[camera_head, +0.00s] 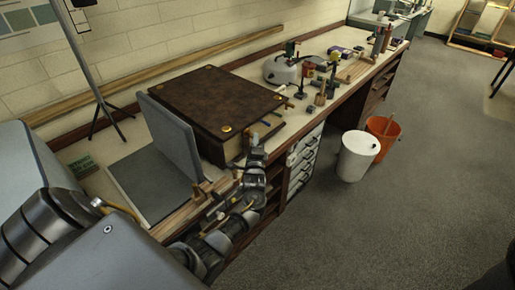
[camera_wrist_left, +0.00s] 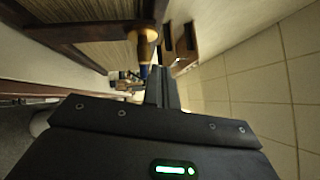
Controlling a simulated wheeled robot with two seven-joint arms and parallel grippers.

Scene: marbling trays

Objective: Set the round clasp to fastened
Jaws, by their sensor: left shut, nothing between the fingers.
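A large brown leather-covered case (camera_head: 215,97) with round brass corner pieces lies closed on the bench. Small clasp-like parts (camera_head: 287,104) with brass and blue show along its front side; I cannot tell in the head view which is the round clasp. In the left wrist view a rounded brass-coloured piece with a blue lower part (camera_wrist_left: 146,42) sits on the case's edge, close beside my fingers; it may be the round clasp. My left gripper (camera_head: 255,140) is at the case's front side, shut and empty; its fingers also show in the wrist view (camera_wrist_left: 161,84). Whether they touch the brass piece is unclear.
A grey upright panel and base (camera_head: 175,145) stand left of the case. A white rounded appliance (camera_head: 281,69) and several small tools crowd the bench beyond it. A white bin (camera_head: 357,157) and an orange bucket (camera_head: 384,135) stand on the floor.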

